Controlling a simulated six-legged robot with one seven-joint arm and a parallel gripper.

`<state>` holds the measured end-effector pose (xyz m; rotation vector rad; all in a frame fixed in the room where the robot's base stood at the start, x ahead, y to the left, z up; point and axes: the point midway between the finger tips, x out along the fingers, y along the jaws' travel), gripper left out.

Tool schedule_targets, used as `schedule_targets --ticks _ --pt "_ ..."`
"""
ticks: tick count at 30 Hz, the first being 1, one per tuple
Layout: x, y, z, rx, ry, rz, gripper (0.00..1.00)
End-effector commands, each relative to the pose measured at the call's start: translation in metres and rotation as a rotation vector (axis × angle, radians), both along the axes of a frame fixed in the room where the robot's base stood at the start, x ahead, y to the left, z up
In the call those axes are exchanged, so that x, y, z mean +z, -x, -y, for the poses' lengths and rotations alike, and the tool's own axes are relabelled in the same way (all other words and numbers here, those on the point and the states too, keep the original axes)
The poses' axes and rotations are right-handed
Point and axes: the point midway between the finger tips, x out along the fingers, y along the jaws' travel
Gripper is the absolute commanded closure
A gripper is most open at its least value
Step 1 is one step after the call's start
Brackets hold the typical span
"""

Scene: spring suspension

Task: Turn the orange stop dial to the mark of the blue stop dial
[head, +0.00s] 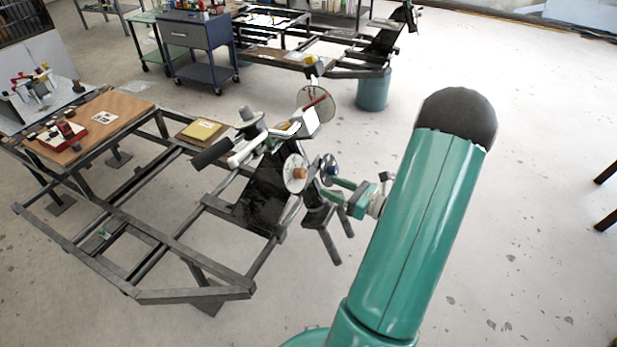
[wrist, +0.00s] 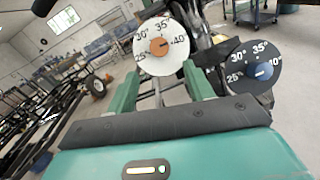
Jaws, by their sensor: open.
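The orange stop dial (wrist: 158,46) sits at the centre of a white round plate marked 25°, 30°, 35° and 40°. Its dark pointer mark appears to face toward 40°. The blue stop dial (wrist: 263,71) sits on a black plate with the same marks, to the right; its pointer is too small to read surely. In the head view, the orange dial (head: 299,173) and blue dial (head: 332,170) are on the frame's upright end. My gripper (wrist: 161,88) is open and empty, its two green fingers apart below the orange dial, not around it. It also shows in the head view (head: 335,190).
A dark metal frame (head: 195,296) spreads left of my arm. A wooden-topped table (head: 130,103) with red tools stands at the left. A blue cart (head: 190,40) and a second frame are behind. The floor to the right is mostly clear.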

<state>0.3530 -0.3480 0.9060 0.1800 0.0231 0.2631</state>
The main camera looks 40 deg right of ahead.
Motion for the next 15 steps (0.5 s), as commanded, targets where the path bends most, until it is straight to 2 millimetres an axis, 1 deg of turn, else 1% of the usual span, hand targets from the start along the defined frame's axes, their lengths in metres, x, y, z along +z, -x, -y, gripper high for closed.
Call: schedule_targets --ticks 1,9,12,15 --pt "0.0 -0.011 -0.004 0.005 0.0 0.002 0.48" --pt "0.0 -0.06 -0.017 0.004 0.0 0.001 0.48" --pt "0.0 -0.073 -0.02 0.002 0.001 0.001 0.48" --pt "0.0 -0.08 -0.022 0.003 0.001 0.0 0.48"
